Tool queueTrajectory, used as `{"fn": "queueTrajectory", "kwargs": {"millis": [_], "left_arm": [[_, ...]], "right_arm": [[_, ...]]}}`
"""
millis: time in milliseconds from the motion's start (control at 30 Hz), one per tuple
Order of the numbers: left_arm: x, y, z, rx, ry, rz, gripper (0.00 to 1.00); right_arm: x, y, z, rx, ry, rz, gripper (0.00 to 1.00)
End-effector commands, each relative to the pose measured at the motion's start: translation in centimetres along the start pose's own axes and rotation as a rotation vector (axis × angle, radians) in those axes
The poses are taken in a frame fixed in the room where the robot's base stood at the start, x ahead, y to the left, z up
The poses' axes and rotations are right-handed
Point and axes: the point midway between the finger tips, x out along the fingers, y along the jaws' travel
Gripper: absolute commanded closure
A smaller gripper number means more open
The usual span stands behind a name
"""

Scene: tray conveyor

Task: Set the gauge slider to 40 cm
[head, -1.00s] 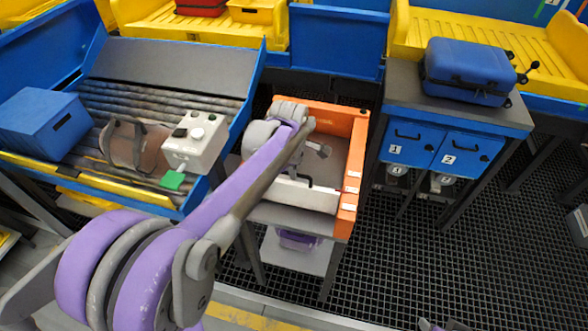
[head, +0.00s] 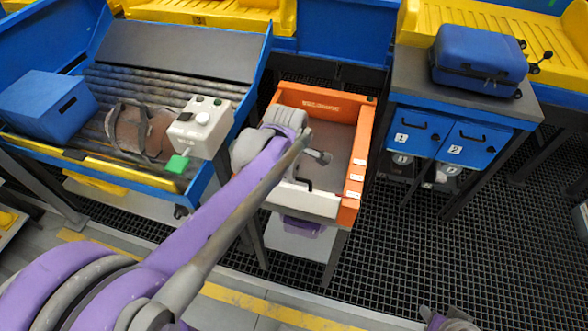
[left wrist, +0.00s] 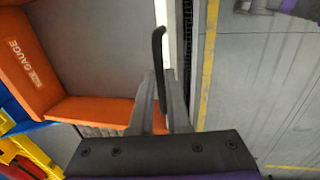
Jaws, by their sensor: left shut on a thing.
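The gauge is an orange-walled tray (head: 366,140) with a grey floor, right of the roller conveyor in the head view. Small white labels (head: 354,178) run along its right wall. A white bar (head: 318,204) with a black handle (head: 303,183) crosses its near end; it looks like the slider. The label figures are too small to read. In the left wrist view my left gripper (left wrist: 160,88) is shut on the black handle (left wrist: 158,45), beside the orange wall (left wrist: 95,110). In the head view my left arm hides part of the tray's left side. My right gripper (head: 450,320) shows only partly at the bottom edge.
A white control box (head: 200,128) with a green tab stands at the conveyor's edge, left of my arm. A blue box (head: 48,105) lies on the conveyor. A cabinet (head: 440,142) with a blue case (head: 480,65) stands right of the gauge. Dark grated floor is open at right.

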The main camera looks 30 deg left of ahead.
Motion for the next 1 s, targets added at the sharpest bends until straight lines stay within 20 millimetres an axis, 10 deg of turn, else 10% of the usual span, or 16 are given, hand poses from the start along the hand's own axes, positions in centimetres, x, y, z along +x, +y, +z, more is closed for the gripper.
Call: {"fn": "queueTrajectory", "kwargs": {"millis": [67, 100, 233, 633, 1000], "left_arm": [[0.1, -0.4, 0.0, 0.001, 0.0, -0.011, 1.0], [0.1, -0.4, 0.0, 0.001, 0.0, -0.011, 0.78], [0.1, -0.3, 0.0, 0.001, 0.0, -0.009, 0.55], [-0.7, -0.2, 0.0, 0.0, 0.0, -0.006, 0.55], [-7.7, -0.2, 0.0, 0.0, 0.0, -0.006, 0.55]], "right_arm": [[0.0, 0.0, 0.0, 0.0, 0.0, 0.0, 0.5], [0.0, 0.0, 0.0, 0.0, 0.0, 0.0, 0.5], [0.0, 0.0, 0.1, 0.0, 0.0, 0.0, 0.5], [-0.1, 0.0, -0.1, 0.0, 0.0, 0.0, 0.5], [-0.7, 0.0, -0.7, 0.0, 0.005, 0.0, 0.5]]}}
